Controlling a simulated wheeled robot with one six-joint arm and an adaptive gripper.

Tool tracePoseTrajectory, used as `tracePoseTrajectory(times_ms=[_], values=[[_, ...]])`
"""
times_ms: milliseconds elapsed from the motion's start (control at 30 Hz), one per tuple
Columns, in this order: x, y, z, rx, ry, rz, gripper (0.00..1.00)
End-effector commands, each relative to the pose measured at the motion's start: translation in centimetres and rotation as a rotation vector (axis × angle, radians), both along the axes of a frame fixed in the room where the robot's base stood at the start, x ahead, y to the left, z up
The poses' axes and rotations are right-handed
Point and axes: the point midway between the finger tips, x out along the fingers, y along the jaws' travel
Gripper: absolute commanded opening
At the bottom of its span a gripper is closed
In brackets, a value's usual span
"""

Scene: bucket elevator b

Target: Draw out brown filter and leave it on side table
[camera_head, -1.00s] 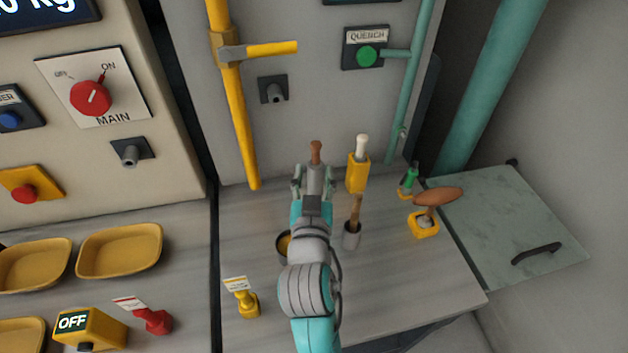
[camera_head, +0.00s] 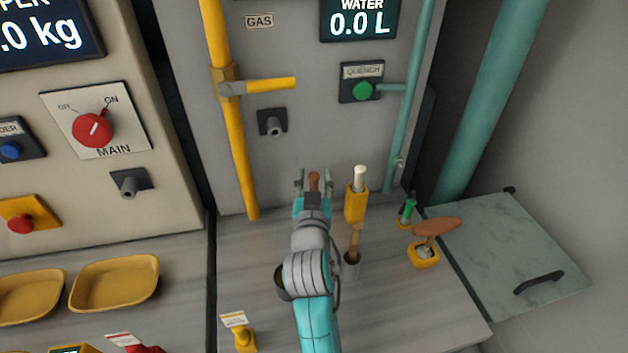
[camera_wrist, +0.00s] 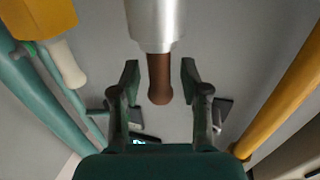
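The brown filter shows as a brown handle (camera_head: 314,180) standing at the back of the grey counter, and in the wrist view the brown handle (camera_wrist: 159,78) juts from a silver cylinder (camera_wrist: 155,25). My gripper (camera_head: 314,184) is at the handle's height, with one finger on each side. In the wrist view my gripper (camera_wrist: 159,84) is open, with a visible gap between each finger and the handle. The silver part is hidden behind my gripper in the head view. No surface is clearly identifiable as the side table.
A yellow holder with a white handle (camera_head: 356,202) stands close right of my gripper. A brown-handled tool (camera_head: 355,240) in a cup and a brown paddle (camera_head: 437,227) are nearer. A yellow pipe (camera_head: 238,160) rises at left. A grey-green panel (camera_head: 490,235) with a dark handle lies right.

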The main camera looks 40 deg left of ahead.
Motion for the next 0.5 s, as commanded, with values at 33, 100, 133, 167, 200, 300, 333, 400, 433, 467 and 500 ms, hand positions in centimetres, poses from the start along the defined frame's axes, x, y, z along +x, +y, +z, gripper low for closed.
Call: tracePoseTrajectory(times_ms=[33,100,133,167,200,300,333,400,433,467,500], values=[[-0.01,-0.01,0.0,0.0,0.0,0.0,0.27],[-0.01,-0.01,-0.01,0.0,0.0,0.0,0.09],[-0.02,-0.01,-0.01,0.0,0.0,0.0,0.02],[-0.02,-0.01,-0.01,0.0,0.0,0.0,0.0],[-0.02,-0.01,-0.01,0.0,0.0,0.0,0.0],[-0.02,-0.01,0.03,0.001,-0.001,0.0,0.0],[-0.02,-0.01,0.04,0.001,-0.001,0.0,0.0],[-0.02,-0.01,0.07,0.001,-0.001,0.0,0.0],[-0.02,-0.01,0.09,0.001,-0.001,0.0,0.0],[-0.02,-0.01,0.12,0.001,-0.001,0.0,0.0],[-0.02,-0.01,0.16,0.001,-0.001,0.0,0.0]])
